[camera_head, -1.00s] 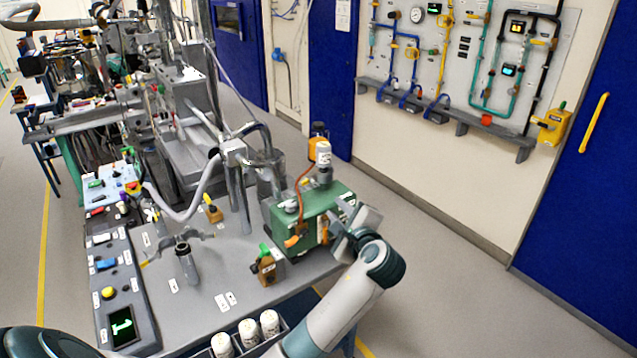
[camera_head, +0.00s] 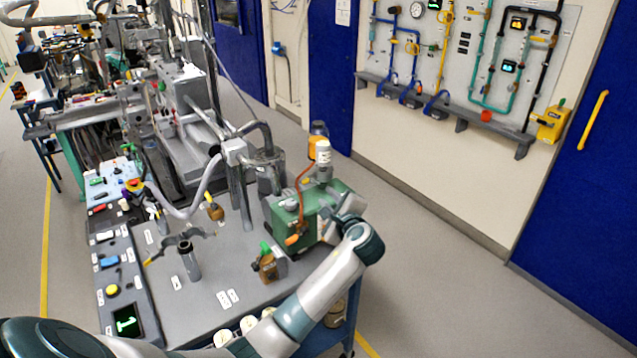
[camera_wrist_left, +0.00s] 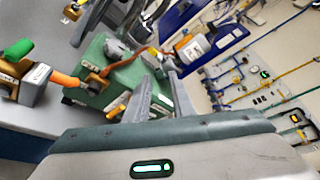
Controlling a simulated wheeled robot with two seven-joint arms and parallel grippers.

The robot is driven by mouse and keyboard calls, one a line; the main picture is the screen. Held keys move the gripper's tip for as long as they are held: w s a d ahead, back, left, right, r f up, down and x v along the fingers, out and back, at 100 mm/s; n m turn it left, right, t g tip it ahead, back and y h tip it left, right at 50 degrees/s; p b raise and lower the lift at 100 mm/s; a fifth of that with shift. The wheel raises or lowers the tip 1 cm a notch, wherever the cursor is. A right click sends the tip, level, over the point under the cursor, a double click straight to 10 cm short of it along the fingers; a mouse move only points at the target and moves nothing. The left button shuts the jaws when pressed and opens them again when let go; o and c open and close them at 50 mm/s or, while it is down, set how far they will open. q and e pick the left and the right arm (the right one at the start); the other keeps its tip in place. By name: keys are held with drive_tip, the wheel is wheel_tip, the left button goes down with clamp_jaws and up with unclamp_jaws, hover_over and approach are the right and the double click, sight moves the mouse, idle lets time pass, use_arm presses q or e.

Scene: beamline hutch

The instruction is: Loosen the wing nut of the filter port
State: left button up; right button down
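The green pump box (camera_head: 298,222) stands at the right end of the grey bench. A white-labelled canister (camera_head: 323,152) with an orange part stands on it; it also shows in the left wrist view (camera_wrist_left: 190,48). I cannot make out for certain which part is the wing nut; a small orange-yellow piece (camera_wrist_left: 118,112) shows on the box's near side. My left gripper (camera_head: 345,205) is at the box's right side, partly hidden by its own wrist. In the left wrist view its two fingers (camera_wrist_left: 161,92) are apart with nothing gripped; contact with the box cannot be told. My right gripper is out of view.
A brown valve block (camera_head: 268,265) with a green handle stands left of the box. White-capped bottles (camera_head: 222,338) sit partly behind my arm. Floor right of the bench is free.

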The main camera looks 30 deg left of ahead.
sight(314, 181)
use_arm(q)
drive_tip(key=p+x, duration=0.2)
drive_tip(key=x, duration=0.8)
drive_tip(key=shift+p, duration=0.4)
clamp_jaws()
